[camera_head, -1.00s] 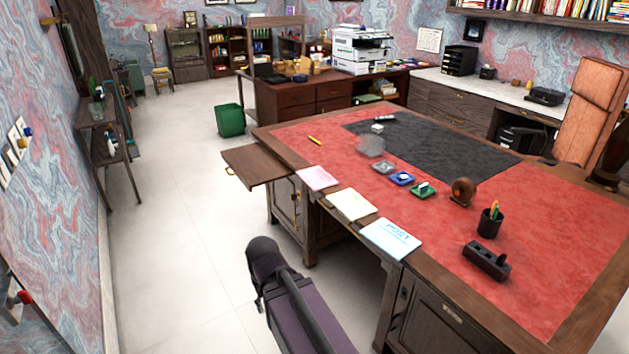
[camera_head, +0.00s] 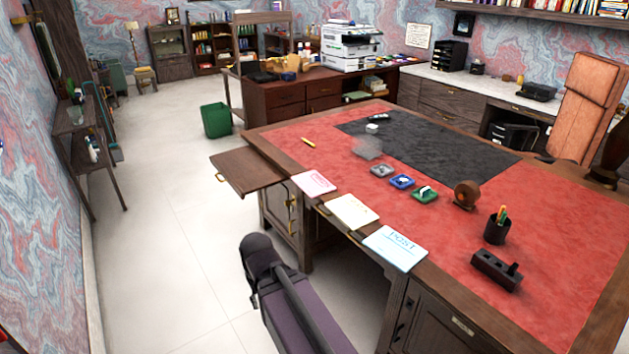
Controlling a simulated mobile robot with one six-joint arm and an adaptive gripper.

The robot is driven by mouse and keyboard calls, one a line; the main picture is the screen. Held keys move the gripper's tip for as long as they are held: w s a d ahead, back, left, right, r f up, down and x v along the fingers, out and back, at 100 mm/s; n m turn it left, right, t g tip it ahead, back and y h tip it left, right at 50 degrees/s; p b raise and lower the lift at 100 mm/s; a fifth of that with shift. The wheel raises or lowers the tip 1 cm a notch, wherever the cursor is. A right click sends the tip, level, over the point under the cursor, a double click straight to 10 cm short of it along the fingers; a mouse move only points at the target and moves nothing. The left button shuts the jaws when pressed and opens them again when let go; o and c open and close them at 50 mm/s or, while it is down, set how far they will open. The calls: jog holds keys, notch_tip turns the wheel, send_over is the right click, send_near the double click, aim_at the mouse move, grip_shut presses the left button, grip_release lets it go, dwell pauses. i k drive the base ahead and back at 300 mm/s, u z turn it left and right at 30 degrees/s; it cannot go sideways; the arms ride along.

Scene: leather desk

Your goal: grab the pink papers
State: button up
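The pink papers (camera_head: 313,184) lie flat in a small stack near the left front edge of the red leather desk (camera_head: 470,235). Cream papers (camera_head: 352,210) and light blue papers (camera_head: 395,247) lie in a row to their right along the same edge. Part of my arm shows at the bottom centre, in front of the desk and below the papers. The fingers of my gripper do not show, so nothing is seen in its grasp.
A pull-out board (camera_head: 246,171) juts from the desk's left side. Stamp pads, a tape dispenser (camera_head: 466,194), a black pen cup (camera_head: 497,226) and a black holder (camera_head: 495,270) stand on the desktop. A green bin (camera_head: 216,121) stands on the floor. The floor at left is clear.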

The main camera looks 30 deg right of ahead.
aim_at(313, 183)
jog(key=i, duration=1.3)
jog(key=u, duration=0.05)
